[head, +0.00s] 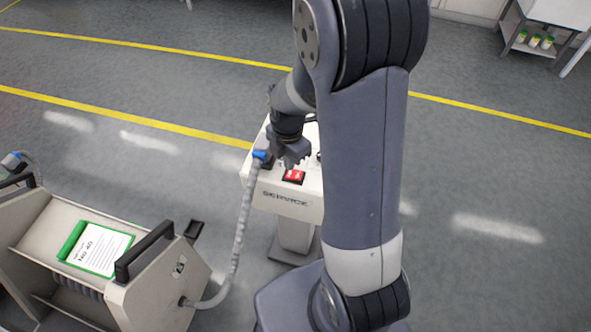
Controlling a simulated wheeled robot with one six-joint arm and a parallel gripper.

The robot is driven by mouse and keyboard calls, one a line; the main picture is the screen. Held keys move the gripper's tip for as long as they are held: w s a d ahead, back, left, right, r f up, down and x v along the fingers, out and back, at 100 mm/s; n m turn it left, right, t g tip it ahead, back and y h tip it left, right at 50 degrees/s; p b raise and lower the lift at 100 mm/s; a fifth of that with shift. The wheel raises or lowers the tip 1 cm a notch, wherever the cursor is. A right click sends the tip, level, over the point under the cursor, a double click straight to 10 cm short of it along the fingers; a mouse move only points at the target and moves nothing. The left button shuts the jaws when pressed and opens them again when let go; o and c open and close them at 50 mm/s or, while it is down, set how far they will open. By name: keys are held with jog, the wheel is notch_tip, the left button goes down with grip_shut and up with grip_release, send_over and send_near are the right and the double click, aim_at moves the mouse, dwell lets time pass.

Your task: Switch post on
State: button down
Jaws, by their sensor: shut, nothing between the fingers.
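The service post (285,203) is a white pedestal marked SERVICE, standing on the grey floor in the middle of the head view. A red rocker switch (294,177) sits on its sloping top near the front edge. I cannot tell which way the switch is tipped. My gripper (291,165) points down just above and behind the switch, shut and empty. I cannot tell whether it touches the switch. A blue-ended plug (262,157) with a grey hose (243,225) is at the post's left side. My arm hides the right part of the post top.
A feeder trolley (165,290) with a black handle and a green-edged card (96,248) stands at the lower left, and the hose runs to it. A shelf (535,45) with small jars is at the far right. Open floor lies behind the post.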

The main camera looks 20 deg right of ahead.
aim_at(289, 174)
notch_tip(289, 174, up, 4)
jog(key=p, duration=0.3)
jog(key=shift+r, duration=0.25)
notch_tip(289, 174, down, 7)
jog(key=b, duration=0.5)
jog(key=shift+f+b, duration=0.15)
jog(key=shift+b, duration=0.2)
jog(key=shift+r, duration=0.2)
jog(key=shift+r+p, duration=0.15)
jog(key=shift+p, duration=0.15)
jog(key=s+r+m+t+p, duration=0.1)
jog(key=s+r+m+p, duration=0.1)
jog(key=r+p, duration=0.5)
jog(key=shift+s+a+r, duration=0.3)
jog(key=shift+s+r, duration=0.45)
jog(key=shift+r, duration=2.25)
